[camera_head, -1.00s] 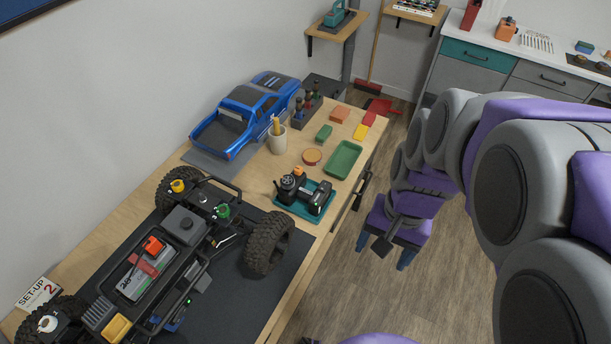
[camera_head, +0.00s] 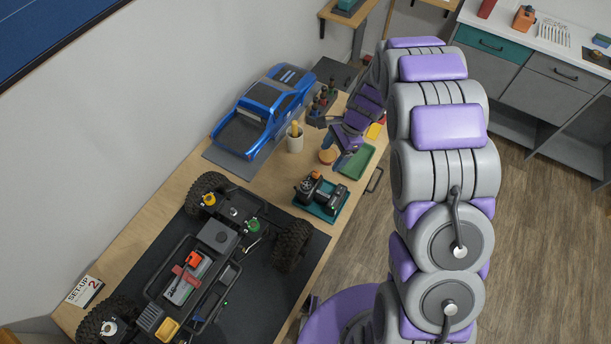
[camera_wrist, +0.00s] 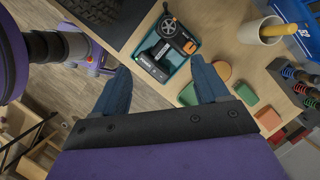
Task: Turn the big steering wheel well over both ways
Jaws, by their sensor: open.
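A black hand-held RC transmitter (camera_head: 325,194) lies in a teal tray (camera_head: 342,208) on the workbench. Its round black steering wheel (camera_head: 306,185) is at the left end; it also shows in the wrist view (camera_wrist: 168,26). My gripper (camera_head: 328,143) is over the bench, behind the transmitter and near the green tray, apart from it. In the wrist view my gripper (camera_wrist: 160,66) has its two blue fingers spread wide and nothing between them. The transmitter lies beyond the fingertips, between their lines.
The RC crawler chassis (camera_head: 215,240) stands on a dark mat left of the transmitter. A blue truck body (camera_head: 262,115), a beige cup (camera_head: 294,140) and a green tray (camera_head: 362,163) are close by. Open floor (camera_head: 530,230) lies right of the bench.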

